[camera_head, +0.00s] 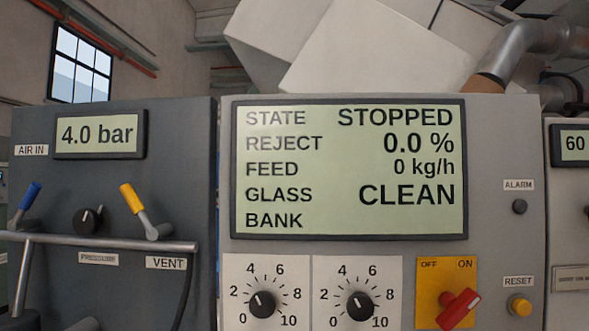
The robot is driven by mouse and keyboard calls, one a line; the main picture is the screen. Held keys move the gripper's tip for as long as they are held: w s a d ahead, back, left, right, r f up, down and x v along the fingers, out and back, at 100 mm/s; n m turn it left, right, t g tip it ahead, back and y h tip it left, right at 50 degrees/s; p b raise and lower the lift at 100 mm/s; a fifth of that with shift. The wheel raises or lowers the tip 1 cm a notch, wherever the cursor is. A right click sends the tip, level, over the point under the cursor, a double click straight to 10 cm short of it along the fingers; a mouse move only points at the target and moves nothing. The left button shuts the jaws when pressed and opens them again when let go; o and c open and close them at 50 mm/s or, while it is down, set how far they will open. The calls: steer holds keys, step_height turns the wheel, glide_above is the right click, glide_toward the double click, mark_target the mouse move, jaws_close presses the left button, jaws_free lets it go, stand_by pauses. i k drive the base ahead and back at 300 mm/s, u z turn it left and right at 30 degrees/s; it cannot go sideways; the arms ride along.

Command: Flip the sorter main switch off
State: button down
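The sorter main switch is a red rotary handle (459,309) on a yellow plate (430,290), low on the right of the grey middle cabinet. The plate reads OFF at its upper left and ON at its upper right. The handle slants to the upper right, towards ON. Its lower end is near the bottom edge of the picture. The display (349,170) above left reads STATE STOPPED, REJECT 0.0 %, FEED 0 kg/h, GLASS CLEAN. My gripper is not in view.
Two dials (262,304) (360,306) sit left of the switch; a yellow RESET button (520,305) and dark ALARM lamp (519,207) are to its right. The left cabinet carries a 4.0 bar display (99,134), blue and yellow levers and a metal rail (100,242).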

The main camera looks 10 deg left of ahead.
mark_target(456, 308)
steer(key=z, duration=2.05)
steer(key=k, duration=0.95)
steer(key=u, duration=1.55)
steer(key=i, duration=0.5)
